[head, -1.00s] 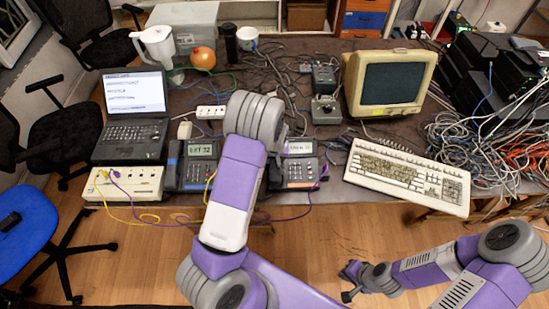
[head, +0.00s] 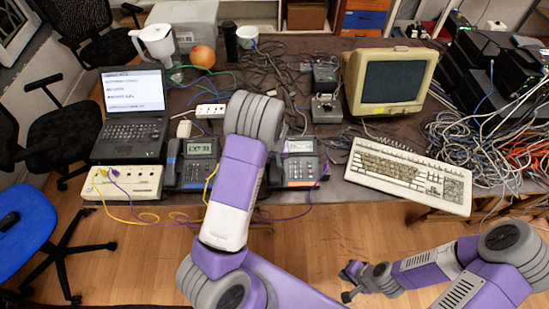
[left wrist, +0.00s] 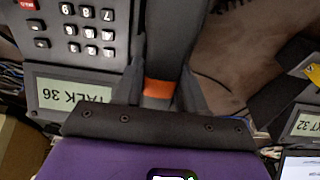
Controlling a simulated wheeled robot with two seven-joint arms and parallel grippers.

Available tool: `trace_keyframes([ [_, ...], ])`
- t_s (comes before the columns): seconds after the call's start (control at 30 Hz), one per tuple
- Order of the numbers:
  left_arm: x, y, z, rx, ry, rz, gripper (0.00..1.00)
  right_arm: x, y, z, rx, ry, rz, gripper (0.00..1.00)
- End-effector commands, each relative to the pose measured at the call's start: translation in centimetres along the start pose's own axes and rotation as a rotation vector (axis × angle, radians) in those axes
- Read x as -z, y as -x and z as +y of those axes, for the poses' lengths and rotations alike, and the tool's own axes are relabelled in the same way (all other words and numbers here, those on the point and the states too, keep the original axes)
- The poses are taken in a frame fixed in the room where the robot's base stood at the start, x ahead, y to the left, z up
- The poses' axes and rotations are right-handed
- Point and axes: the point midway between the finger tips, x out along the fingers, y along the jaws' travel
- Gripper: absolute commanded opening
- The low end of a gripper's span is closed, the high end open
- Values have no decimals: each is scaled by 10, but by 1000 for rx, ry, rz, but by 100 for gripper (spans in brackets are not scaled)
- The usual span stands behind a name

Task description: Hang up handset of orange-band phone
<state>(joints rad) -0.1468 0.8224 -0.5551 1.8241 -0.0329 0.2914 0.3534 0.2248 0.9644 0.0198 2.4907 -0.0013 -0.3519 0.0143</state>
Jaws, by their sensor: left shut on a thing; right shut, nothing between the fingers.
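The phone whose screen reads TALK 36 (left wrist: 68,92) fills the left of the left wrist view. It is the right-hand desk phone (head: 299,168) in the head view, partly behind my left arm. Its dark handset (left wrist: 168,35) has an orange band (left wrist: 160,88) and lies alongside the keypad. My left gripper (left wrist: 160,76) is shut around the handset near the band. I cannot tell whether the handset touches its cradle. In the head view, the left fingers are hidden behind my arm. My right gripper (head: 350,282) is shut and empty, low in front of the table.
A second phone (head: 199,158) stands left of my left arm. A beige box (head: 125,182) with yellow and purple cables is further left, below a laptop (head: 130,135). A keyboard (head: 408,172) and monitor (head: 391,80) are at right. Tangled cables (head: 470,150) cover the right side.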

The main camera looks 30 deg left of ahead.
Motion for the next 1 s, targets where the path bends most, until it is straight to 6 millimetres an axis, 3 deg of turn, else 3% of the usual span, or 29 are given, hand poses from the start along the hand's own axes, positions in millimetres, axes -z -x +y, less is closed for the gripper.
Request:
trace_keyframes([
  [0.3,0,-4,0,0,0,0,5,0,-3,1,0,0,0,0],
  [0.33,0,-4,0,0,0,0,44,0,-3,1,0,0,0,0],
  [0.5,0,-4,0,-1,0,0,70,0,-3,1,0,0,0,0],
  [1.0,0,-1,3,-4,-3,1,70,0,-3,1,0,0,0,0],
])
